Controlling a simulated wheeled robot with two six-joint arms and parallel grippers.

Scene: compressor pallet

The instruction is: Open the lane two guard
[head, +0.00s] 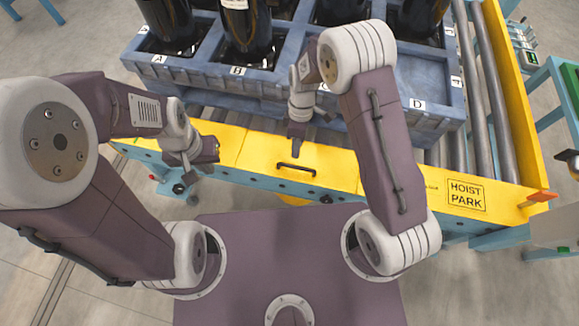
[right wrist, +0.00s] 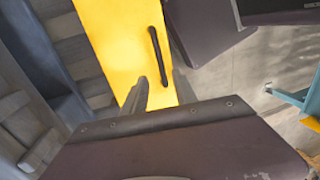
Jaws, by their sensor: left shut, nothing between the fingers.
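The guard with a dark bar handle is a yellow panel (head: 262,150) on the near side of the conveyor in the head view. It lies flat along the rail, and its handle (head: 296,169) is on its near part. The right wrist view also shows the yellow panel (right wrist: 112,40) and the handle (right wrist: 158,52). My right gripper (head: 296,150) is over the panel, just beyond the handle and apart from it. Its fingers (right wrist: 141,84) look close together and hold nothing visible. My left gripper (head: 214,150) is shut and empty, left of the handle near the yellow rail.
A blue-grey pallet (head: 436,128) with lettered bays holds several dark compressors behind the panel; bay D looks empty. Metal rollers (head: 481,100) run at the right. A HOIST PARK plate (head: 466,194) is on the rail's right part. A green-topped blue stand (head: 566,90) is at the far right.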

